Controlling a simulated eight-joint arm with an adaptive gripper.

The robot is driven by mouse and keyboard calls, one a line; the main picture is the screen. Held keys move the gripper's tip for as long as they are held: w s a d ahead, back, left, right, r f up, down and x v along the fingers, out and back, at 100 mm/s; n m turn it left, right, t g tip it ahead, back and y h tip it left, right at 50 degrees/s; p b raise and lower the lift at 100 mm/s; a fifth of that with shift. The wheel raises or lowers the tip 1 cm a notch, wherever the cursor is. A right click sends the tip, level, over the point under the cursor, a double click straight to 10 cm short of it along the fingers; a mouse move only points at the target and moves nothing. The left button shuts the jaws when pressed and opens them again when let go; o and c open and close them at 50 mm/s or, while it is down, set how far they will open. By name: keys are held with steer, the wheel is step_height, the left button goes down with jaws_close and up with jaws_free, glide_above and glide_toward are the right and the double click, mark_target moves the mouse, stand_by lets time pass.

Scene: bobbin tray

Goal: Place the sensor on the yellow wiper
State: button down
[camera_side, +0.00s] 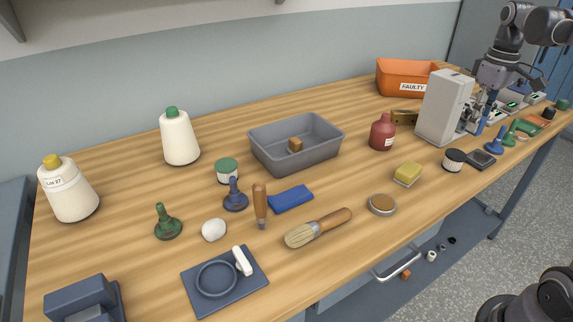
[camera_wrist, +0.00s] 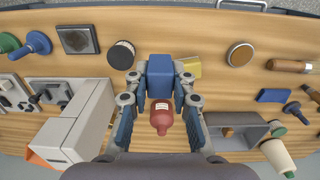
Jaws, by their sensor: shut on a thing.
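My gripper (camera_wrist: 160,84) is shut on a blue block-shaped thing (camera_wrist: 160,70), which I take to be the sensor; no label on it shows. In the side view my gripper (camera_side: 486,104) hangs at the far right, behind the grey machine, where the held thing cannot be made out clearly. The yellow wiper (camera_side: 408,173) is a small yellow block lying flat near the table's front edge, right of centre. In the wrist view the yellow wiper (camera_wrist: 194,67) is partly hidden behind the held block and the finger. The gripper is apart from it.
A tall grey machine (camera_side: 445,108) and a red bottle (camera_side: 382,132) stand between my gripper and the table's left. A black-and-white jar (camera_side: 453,160) and a round brown-topped tin (camera_side: 382,205) flank the wiper. A grey bin (camera_side: 262,151) and orange bin (camera_side: 388,82) stand behind.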

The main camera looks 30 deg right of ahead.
step_height(320, 180, down, 2)
steer(key=shift+w+f, duration=0.1)
steer(key=shift+f, duration=0.15)
glide_above(410, 168)
step_height(410, 168, down, 7)
steer(key=shift+r, duration=0.1)
steer(key=shift+w+f, duration=0.1)
steer(key=shift+f, duration=2)
steer(key=shift+f, duration=0.15)
steer(key=c, duration=1.1)
jaws_free()
steer(key=shift+c, duration=0.2)
